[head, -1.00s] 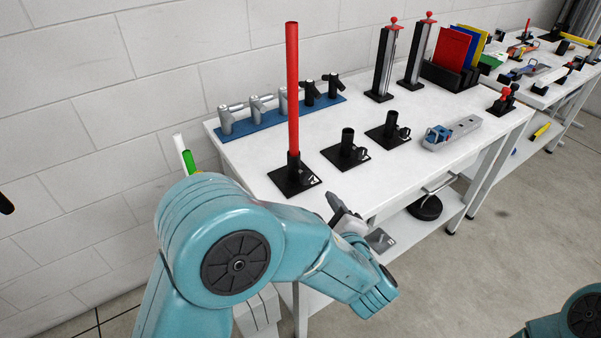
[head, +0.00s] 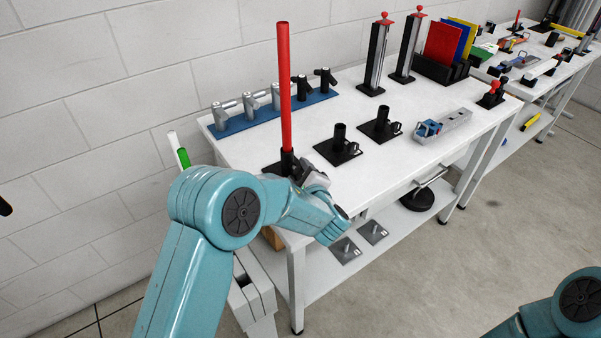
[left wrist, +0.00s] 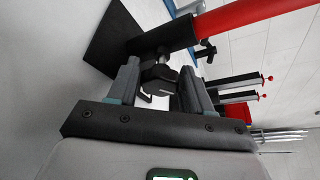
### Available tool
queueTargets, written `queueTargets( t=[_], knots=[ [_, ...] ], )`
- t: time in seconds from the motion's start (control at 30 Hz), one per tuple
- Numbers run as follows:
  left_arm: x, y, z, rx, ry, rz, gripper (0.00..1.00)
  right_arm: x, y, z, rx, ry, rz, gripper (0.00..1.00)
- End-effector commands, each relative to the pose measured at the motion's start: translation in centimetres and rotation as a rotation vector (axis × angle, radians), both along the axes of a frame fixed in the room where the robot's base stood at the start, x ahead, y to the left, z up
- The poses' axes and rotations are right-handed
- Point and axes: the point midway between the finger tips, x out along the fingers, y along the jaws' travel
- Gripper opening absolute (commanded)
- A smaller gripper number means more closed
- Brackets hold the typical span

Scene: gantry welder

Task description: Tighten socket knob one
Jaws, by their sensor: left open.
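The red pole (head: 284,80) stands upright in the first black socket (head: 287,160) near the table's left front edge; its base is largely hidden by my arm in the head view. My left gripper (head: 310,176) is right beside this socket at knob height. In the left wrist view the black socket knob (left wrist: 158,74) on the side of the socket (left wrist: 165,38) lies between the tips of my open left gripper (left wrist: 160,88), with the fingers on both sides. I cannot tell whether either finger touches it. My right gripper is out of view.
Two empty black sockets (head: 340,141) (head: 382,123) stand to the right on the white table (head: 375,170). A blue rack (head: 235,126) with several clamps is behind. Two metal plates (head: 344,250) lie on the lower shelf. A second table stands farther right.

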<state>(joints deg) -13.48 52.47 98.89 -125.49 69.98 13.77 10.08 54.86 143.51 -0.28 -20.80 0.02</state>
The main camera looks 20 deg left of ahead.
Motion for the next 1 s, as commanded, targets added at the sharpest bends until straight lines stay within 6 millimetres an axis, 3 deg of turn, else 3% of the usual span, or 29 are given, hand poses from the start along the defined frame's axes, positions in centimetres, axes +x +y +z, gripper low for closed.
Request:
queueTargets(
  t=[0.07, 0.1, 0.2, 0.23, 0.67, 1.0],
  knots=[
    [-0.02, -0.01, 0.00, 0.000, 0.000, 0.000, 0.50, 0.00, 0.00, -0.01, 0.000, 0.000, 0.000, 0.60],
    [-0.02, -0.01, 0.00, 0.000, 0.000, 0.000, 0.43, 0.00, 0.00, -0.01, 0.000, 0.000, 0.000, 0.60],
    [-0.02, -0.02, 0.01, -0.001, -0.001, 0.000, 0.11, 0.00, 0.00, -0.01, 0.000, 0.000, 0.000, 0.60],
    [-0.03, -0.02, 0.01, -0.001, -0.001, 0.000, 0.09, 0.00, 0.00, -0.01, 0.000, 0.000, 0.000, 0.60],
    [-0.04, -0.06, 0.03, 0.029, 0.038, 0.000, 0.09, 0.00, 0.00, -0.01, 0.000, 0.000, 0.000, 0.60],
    [-0.03, -0.13, 0.12, 0.177, 0.230, -0.001, 0.09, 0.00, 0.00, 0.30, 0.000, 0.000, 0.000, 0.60]
  ],
)
